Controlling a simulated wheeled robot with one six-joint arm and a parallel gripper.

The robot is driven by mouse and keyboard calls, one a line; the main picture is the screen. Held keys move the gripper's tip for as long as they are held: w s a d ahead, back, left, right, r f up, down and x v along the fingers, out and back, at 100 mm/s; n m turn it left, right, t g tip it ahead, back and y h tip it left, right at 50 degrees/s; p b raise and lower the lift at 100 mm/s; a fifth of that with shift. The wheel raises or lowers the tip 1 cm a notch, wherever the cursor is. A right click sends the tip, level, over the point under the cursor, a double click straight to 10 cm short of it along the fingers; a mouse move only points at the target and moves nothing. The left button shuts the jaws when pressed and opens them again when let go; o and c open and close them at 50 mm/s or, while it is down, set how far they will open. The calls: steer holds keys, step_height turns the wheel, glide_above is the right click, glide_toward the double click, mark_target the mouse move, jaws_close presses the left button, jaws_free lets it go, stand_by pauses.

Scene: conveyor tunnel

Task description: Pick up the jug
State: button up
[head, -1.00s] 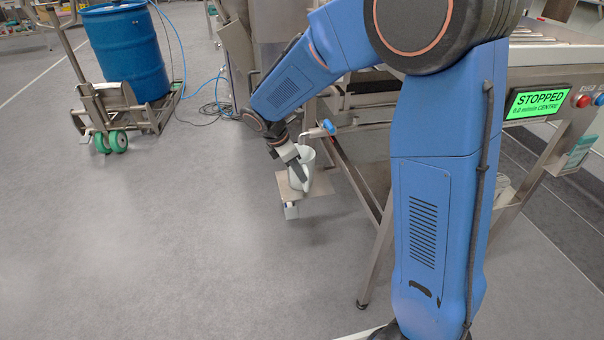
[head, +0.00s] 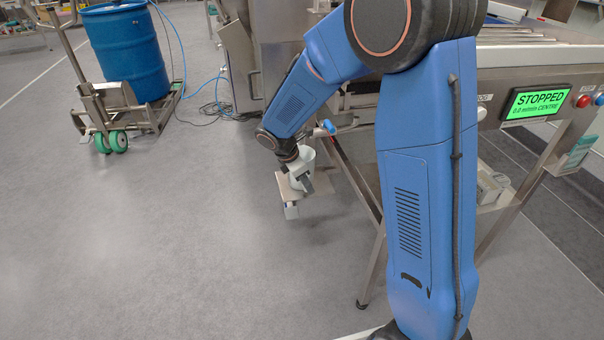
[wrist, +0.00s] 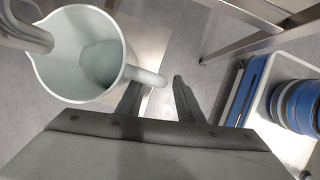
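A pale grey-white jug (head: 307,156) stands on a small shelf plate (head: 322,183) beside the conveyor frame, partly hidden by my gripper (head: 306,184) in the head view.
A metal spout (wrist: 28,38) reaches over the jug's rim; a blue-handled tap (head: 330,127) shows behind. A steel conveyor frame leg (head: 372,262) stands to the right. A blue drum (head: 125,50) on a trolley is far left. The floor in front is clear.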

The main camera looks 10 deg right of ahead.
jaws_close()
steer(key=shift+w+r, duration=0.1)
steer(key=shift+r, duration=0.55)
steer(key=s+a, duration=0.2)
steer(key=a, duration=0.6)
steer(key=s+a, duration=0.3)
steer(key=a, duration=0.6)
steer(key=shift+a, duration=0.2)
steer(key=shift+r, duration=0.1)
